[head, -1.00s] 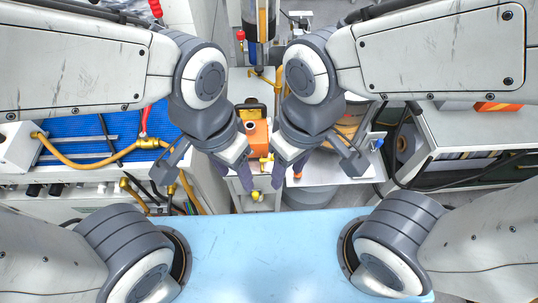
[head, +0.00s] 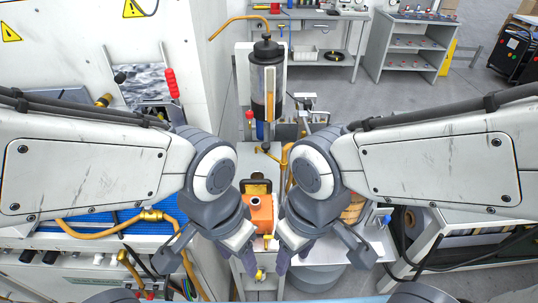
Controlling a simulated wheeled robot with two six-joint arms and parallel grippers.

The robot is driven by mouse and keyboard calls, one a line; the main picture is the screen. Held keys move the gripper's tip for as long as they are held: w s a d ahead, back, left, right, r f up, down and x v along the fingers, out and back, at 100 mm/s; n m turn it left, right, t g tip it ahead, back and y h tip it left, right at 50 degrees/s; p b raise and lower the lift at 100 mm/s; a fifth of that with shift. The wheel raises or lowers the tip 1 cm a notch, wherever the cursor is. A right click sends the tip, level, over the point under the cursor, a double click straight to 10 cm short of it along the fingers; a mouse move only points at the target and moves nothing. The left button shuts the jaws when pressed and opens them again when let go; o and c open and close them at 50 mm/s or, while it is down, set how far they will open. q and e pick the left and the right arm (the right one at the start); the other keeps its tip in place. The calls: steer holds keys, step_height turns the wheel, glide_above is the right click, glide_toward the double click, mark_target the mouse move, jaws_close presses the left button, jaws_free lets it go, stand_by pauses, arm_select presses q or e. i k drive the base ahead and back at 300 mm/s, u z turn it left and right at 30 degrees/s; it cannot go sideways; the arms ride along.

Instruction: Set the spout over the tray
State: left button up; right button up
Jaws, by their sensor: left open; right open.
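I cannot tell for sure which thing is the tray; a grey mottled rectangular recess (head: 145,84) shows in the machine, left of and below the spout end. My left gripper (head: 210,258) and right gripper (head: 322,258) are open and empty, low in the view on either side of an orange pump-like unit (head: 258,208). Both are well apart from the spout.
A red-handled lever (head: 171,84) stands beside the recess. A blue ribbed surface with yellow hoses (head: 95,230) lies at lower left. Open grey floor (head: 400,95) and shelves (head: 415,40) are behind.

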mark_target(265, 146)
steer(key=u, duration=0.05)
steer(key=k, duration=0.5)
steer(key=z, duration=1.55)
steer(key=i, duration=1.25)
steer(key=u, duration=2.15)
steer(key=i, duration=0.5)
steer(key=z, duration=0.05)
